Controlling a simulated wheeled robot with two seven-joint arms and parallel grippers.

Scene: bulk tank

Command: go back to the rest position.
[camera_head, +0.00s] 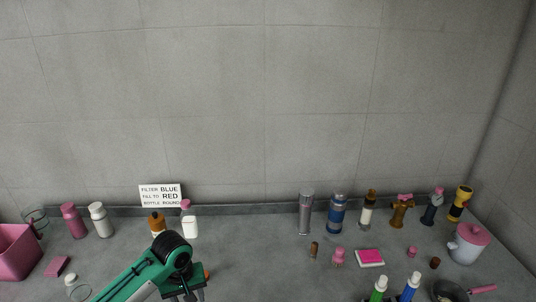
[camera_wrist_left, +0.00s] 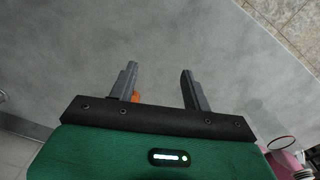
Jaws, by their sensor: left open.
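My left gripper (camera_wrist_left: 161,88) is open, with nothing between its fingers in the left wrist view. In the head view my left arm comes in at the bottom left, and its gripper (camera_head: 188,297) points down at the lower edge over the grey worktop (camera_head: 265,265). Its fingertips are partly cut off there. A small orange thing (camera_wrist_left: 136,97) shows beside the left finger in the wrist view; I cannot tell what it is. My right gripper is not in view.
Close behind my left arm stand an amber bottle (camera_head: 156,222) and a white bottle with pink cap (camera_head: 190,222). A pink bin (camera_head: 17,252) is at far left. Filter cylinders (camera_head: 306,212), bottles and a pink-lidded pot (camera_head: 468,244) stand at right.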

